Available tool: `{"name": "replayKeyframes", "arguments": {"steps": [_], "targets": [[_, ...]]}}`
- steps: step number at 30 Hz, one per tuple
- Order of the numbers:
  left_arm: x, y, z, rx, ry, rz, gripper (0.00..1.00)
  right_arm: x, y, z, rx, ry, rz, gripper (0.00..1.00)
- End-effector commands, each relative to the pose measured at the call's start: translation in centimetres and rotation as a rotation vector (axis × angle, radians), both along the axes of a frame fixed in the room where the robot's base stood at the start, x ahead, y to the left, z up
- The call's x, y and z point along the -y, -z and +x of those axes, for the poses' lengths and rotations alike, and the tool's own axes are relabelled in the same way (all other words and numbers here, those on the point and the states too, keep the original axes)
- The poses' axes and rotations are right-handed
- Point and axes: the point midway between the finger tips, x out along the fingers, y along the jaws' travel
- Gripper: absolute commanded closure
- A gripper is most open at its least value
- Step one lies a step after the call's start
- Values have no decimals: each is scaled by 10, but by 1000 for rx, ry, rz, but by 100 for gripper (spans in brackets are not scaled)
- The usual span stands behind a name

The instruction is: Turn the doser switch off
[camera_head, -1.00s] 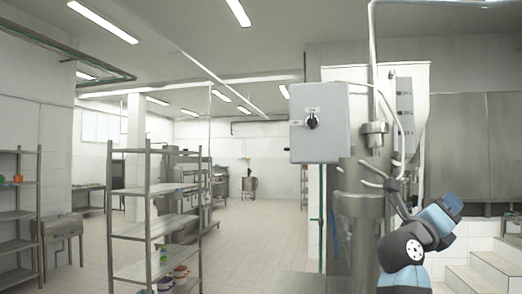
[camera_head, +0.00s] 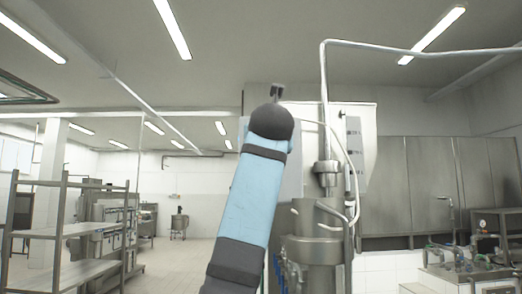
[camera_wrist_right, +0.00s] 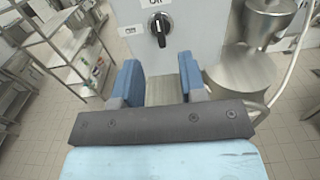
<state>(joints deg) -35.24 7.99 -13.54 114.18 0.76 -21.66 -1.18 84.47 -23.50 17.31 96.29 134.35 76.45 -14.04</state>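The doser switch is a black rotary knob (camera_wrist_right: 160,29) on a grey control box (camera_wrist_right: 192,35) in the right wrist view. A label (camera_wrist_right: 156,2) above it is cut by the top edge. My right gripper (camera_wrist_right: 161,82) is open and empty, with its blue fingers apart and the knob ahead of them, not touching it. In the head view my right arm rises across the box (camera_head: 291,172) and hides the switch, with the gripper (camera_head: 277,91) at its top. My left gripper is not in view.
The steel doser (camera_head: 318,250) stands right of my arm, with a pipe (camera_head: 324,100) above it. A metal shelf rack (camera_head: 60,235) is at the left. Steel panels (camera_head: 420,190) line the wall at the right. The tiled floor at the left is partly clear.

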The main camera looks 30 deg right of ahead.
Motion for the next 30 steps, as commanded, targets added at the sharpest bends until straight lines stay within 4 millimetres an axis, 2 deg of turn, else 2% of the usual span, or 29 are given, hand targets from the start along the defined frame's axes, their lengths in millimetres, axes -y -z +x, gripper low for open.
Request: {"name": "replayKeyframes", "arguments": {"steps": [1,6,12,18,26,29,30], "targets": [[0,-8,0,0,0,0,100,5,-3,11,-4,-1,1,62],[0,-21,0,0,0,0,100,21,-3,44,-5,2,-1,62],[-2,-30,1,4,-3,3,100,35,-2,72,-3,2,-2,62],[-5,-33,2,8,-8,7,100,40,0,84,-1,1,-2,62],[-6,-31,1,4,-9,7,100,41,1,85,0,1,-1,62],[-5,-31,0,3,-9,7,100,41,1,85,0,2,-1,80],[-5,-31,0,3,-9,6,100,41,0,85,0,2,-1,89]]}}
